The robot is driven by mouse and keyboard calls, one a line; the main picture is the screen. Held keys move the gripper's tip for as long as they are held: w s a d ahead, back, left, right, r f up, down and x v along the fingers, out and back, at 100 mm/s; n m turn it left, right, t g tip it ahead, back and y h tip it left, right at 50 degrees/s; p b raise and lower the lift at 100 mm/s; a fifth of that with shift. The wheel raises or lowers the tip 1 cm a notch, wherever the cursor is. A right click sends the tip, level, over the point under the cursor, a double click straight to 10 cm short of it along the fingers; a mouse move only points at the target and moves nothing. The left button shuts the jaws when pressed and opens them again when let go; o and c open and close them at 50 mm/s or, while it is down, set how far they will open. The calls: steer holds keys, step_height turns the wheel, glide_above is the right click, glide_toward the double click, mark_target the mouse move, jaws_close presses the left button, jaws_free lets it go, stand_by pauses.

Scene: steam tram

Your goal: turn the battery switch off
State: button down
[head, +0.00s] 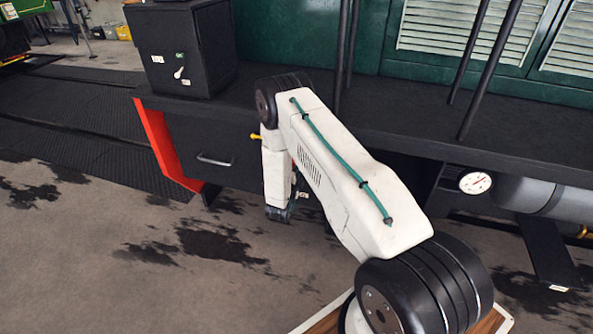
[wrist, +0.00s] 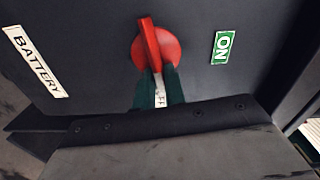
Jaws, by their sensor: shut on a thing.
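The battery switch (wrist: 171,48) is a round red knob with a raised red bar handle, on a dark panel in the wrist view. A white BATTERY label (wrist: 35,62) is at its left and a green ON label (wrist: 222,47) at its right. A white label (wrist: 160,97), partly hidden, shows below it between my fingers. The bar stands nearly upright in the picture, leaning slightly left at its top. My gripper (wrist: 159,74) has its dark green fingers shut on the bar's lower end. In the head view my arm hides the switch.
A black bench (head: 225,135) with a drawer and red end panel stands behind my arm. On it is a black box (head: 178,30) with a white lever (head: 179,73). A gauge (head: 475,182) and grey cylinder (head: 525,194) are at right.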

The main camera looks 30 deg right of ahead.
steer(key=shift+s+f+m, duration=0.2)
steer(key=shift+f+m, duration=0.05)
steer(key=shift+m, duration=0.65)
steer(key=c, duration=1.5)
jaws_free()
steer(key=shift+d, duration=0.1)
steer(key=shift+o, duration=0.2)
steer(key=v, duration=0.8)
